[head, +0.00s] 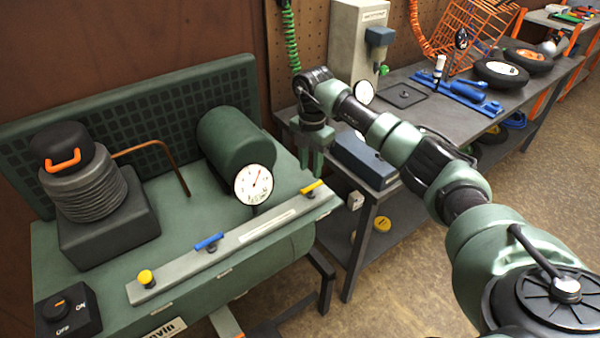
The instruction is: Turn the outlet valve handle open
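A grey manifold bar (178,272) runs along the front of the green compressor bench. It carries a round yellow knob (146,278) at its left end, a blue lever handle (208,242) near the middle and a yellow lever handle (311,187) at its right end. Which one is the outlet valve is not labelled legibly. Both levers appear to lie roughly along the bar. My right gripper (312,169) points down just above and behind the yellow lever, its fingers apart with nothing visible between them. Contact with the lever cannot be made out. My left gripper is out of view.
A pressure gauge (253,184) stands in front of the green tank (232,142). The compressor pump (84,178) and an ON/OFF switch box (69,308) are at left. A workbench (410,128) with a blue-grey box (364,161) lies beyond my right arm.

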